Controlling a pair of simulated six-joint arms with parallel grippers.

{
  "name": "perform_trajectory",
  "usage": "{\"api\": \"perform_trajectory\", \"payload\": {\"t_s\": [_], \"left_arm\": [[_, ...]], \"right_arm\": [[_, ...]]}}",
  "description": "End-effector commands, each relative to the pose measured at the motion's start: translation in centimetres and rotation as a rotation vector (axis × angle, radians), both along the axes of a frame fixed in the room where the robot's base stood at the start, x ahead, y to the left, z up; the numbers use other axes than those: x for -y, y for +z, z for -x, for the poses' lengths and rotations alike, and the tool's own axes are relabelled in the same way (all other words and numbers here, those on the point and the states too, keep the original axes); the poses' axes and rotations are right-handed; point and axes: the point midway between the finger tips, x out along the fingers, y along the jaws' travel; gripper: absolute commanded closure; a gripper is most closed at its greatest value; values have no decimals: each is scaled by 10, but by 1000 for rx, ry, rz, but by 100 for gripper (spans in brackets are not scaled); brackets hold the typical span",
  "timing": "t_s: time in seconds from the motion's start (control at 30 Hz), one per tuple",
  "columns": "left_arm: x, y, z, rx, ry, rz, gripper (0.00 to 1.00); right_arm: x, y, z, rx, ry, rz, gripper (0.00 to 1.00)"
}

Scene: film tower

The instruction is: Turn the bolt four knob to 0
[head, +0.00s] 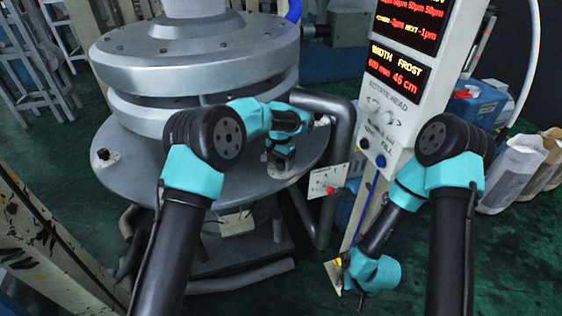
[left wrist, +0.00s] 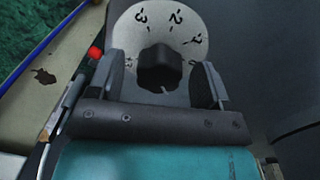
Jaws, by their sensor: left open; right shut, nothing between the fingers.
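The knob (left wrist: 158,68) is black and sits on a pale round dial plate (left wrist: 186,20) with the marks 3, 2 and 1 visible along its far edge. A small light mark shows at the knob's near edge. The lower part of the dial is hidden by my gripper. My left gripper (left wrist: 161,62) is open, with one finger on each side of the knob and gaps visible. In the head view my left gripper (head: 283,153) is over the right part of the grey flange (head: 230,179), hiding the knob. My right gripper (head: 361,302) is shut and empty, pointing down low beside the control post.
The control post (head: 407,109) with red displays stands right of the tower. A small white panel (head: 328,181) with a red button is close to my left gripper's right. A thick grey pipe (head: 341,130) curves behind. Another small black knob (head: 102,154) is at the flange's left.

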Motion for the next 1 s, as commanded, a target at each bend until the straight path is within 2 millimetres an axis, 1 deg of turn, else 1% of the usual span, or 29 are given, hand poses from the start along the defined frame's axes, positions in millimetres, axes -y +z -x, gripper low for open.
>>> {"api": "perform_trajectory", "payload": {"t_s": [0.3,0.8,0.83,1.0], "left_arm": [[0,-3,0,0,0,0,28],[0,-2,0,0,0,0,76],[0,-2,0,0,0,0,77],[0,-2,0,0,6,0,77]], "right_arm": [[0,0,0,0,0,0,100],[0,0,0,0,0,0,100],[0,0,0,0,0,0,100],[0,0,0,0,0,0,100]]}}
